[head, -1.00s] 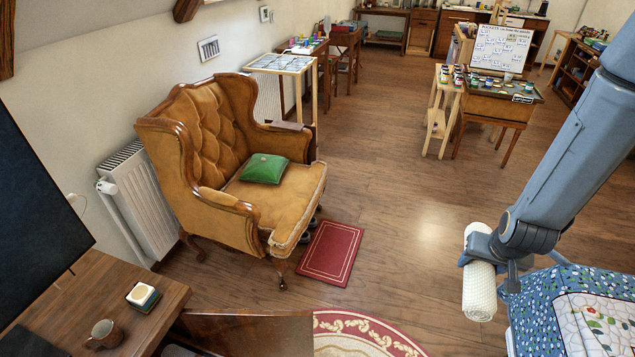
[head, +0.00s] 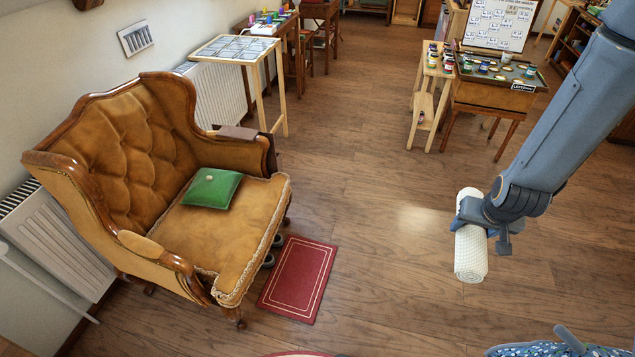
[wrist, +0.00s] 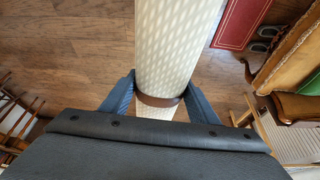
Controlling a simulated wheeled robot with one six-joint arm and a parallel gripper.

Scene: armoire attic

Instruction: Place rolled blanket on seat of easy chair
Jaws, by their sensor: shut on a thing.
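The rolled blanket (head: 471,252) is a cream, textured roll with a brown band around it. My gripper (head: 470,220) is shut on it near its middle and holds it in the air above the wood floor. In the wrist view the blanket (wrist: 178,45) runs between the two blue fingers of my gripper (wrist: 158,100). The easy chair (head: 130,150) is tan and tufted with wooden trim, at the left of the head view. Its seat (head: 245,215) carries a green cushion (head: 211,188) toward the back; the front of the seat is bare. The blanket is well to the right of the chair.
A red mat (head: 298,280) lies on the floor before the chair, with dark shoes (head: 272,252) beside the chair. A radiator (head: 60,240) and a small table (head: 235,48) stand near it. A paint desk (head: 495,95) is at the back right. The middle floor is clear.

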